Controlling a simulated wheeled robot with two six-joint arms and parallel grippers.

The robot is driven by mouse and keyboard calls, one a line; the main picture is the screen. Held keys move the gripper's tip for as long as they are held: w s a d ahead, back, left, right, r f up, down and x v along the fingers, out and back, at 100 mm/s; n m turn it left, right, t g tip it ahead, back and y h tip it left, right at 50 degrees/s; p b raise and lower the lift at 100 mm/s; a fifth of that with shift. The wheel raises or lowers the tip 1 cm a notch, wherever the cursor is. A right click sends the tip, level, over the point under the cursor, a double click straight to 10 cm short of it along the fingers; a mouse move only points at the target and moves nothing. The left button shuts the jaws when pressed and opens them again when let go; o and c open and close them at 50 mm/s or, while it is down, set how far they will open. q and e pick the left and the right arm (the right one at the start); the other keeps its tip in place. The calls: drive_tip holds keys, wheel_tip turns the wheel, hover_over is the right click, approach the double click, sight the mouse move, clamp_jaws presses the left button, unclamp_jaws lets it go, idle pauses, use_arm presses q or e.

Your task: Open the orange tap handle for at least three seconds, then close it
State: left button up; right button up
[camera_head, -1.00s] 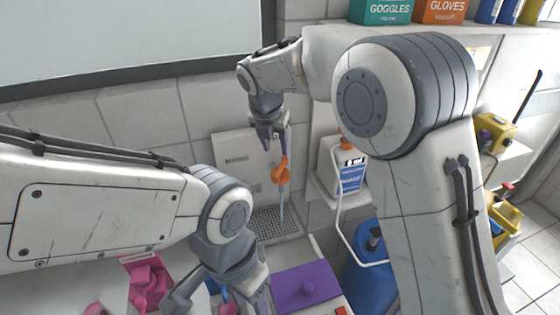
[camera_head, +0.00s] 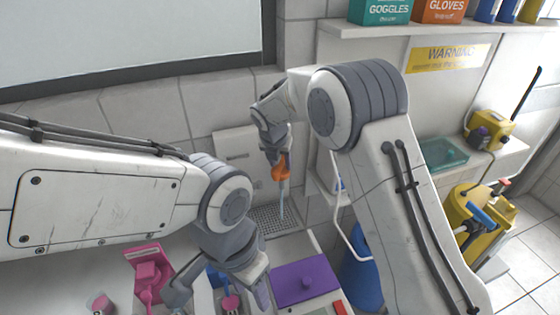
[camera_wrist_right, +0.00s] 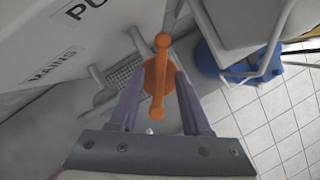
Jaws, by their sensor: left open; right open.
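The orange tap handle (camera_head: 281,173) is at the white wall unit (camera_head: 232,143), above a perforated drain grid (camera_head: 272,220). A thin pale-blue streak like running water (camera_head: 282,205) drops from the tap toward the grid. My right gripper (camera_head: 276,155) is at the handle from above and partly hides it. In the right wrist view the handle (camera_wrist_right: 159,75) lies between the two spread fingers of my right gripper (camera_wrist_right: 160,72); I cannot tell whether either finger touches it. My left gripper (camera_head: 219,295) is open and low in the head view, well below the tap.
A purple box (camera_head: 304,280) and pink items (camera_head: 150,275) lie at the bottom. A shelf with goggles (camera_head: 383,11) and gloves boxes (camera_head: 440,10) is above. Yellow equipment (camera_head: 478,222) is at right.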

clamp_jaws()
drive_tip(key=shift+m, duration=0.3)
drive_tip(key=m+p, duration=0.1)
drive_tip(key=m+h, duration=0.1)
drive_tip(key=shift+a+r+m+g+p, duration=0.1)
drive_tip(key=shift+a+m+g+p, duration=0.05)
drive_tip(key=shift+m+g+p, duration=0.2)
drive_tip(key=m+h+p, duration=0.1)
drive_tip(key=m+p, duration=0.1)
drive_tip(key=m, duration=0.1)
drive_tip(key=shift+w+m+g, duration=0.1)
drive_tip(key=shift+m+g, duration=0.15)
drive_tip(key=shift+g, duration=0.1)
drive_tip(key=shift+w+m+g+h+p, duration=0.1)
drive_tip(key=shift+m+g+h+p, duration=0.35)
drive_tip(key=shift+m+p, duration=0.55)
drive_tip(key=shift+m+g+p, duration=0.3)
drive_tip(key=shift+m+g, duration=0.15)
drive_tip(key=shift+m, duration=1.25)
drive_tip(key=shift+h, duration=0.25)
